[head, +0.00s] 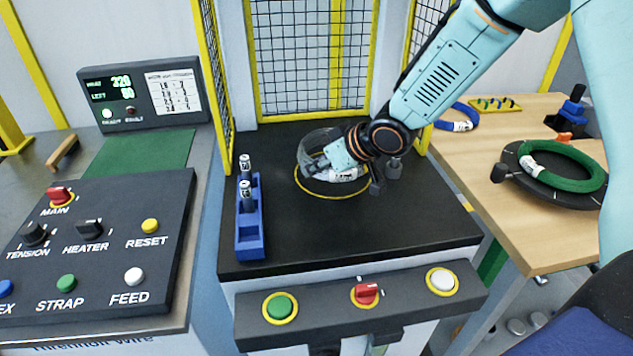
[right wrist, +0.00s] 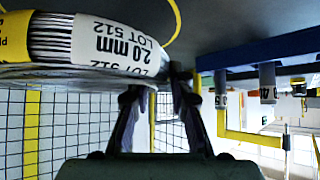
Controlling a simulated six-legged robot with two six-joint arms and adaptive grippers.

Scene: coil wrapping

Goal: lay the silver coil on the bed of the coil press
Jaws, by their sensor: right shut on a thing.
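The silver coil (head: 308,143) is a grey wire ring with a white label. It is over the yellow ring mark (head: 326,195) on the black bed (head: 345,230) of the coil press. My right gripper (head: 322,163) comes in from the upper right and is shut on the coil, hiding part of it. In the right wrist view the coil (right wrist: 50,72) is close up at the left, its label reading 2.0 mm LOT 512. The right fingers (right wrist: 160,88) are at its edge. Whether the coil touches the bed is unclear. My left gripper is not in view.
A blue rack (head: 250,238) with small cylinders stands on the bed's left. Yellow-framed mesh guards (head: 310,55) enclose the back and sides. The bed's front is clear.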

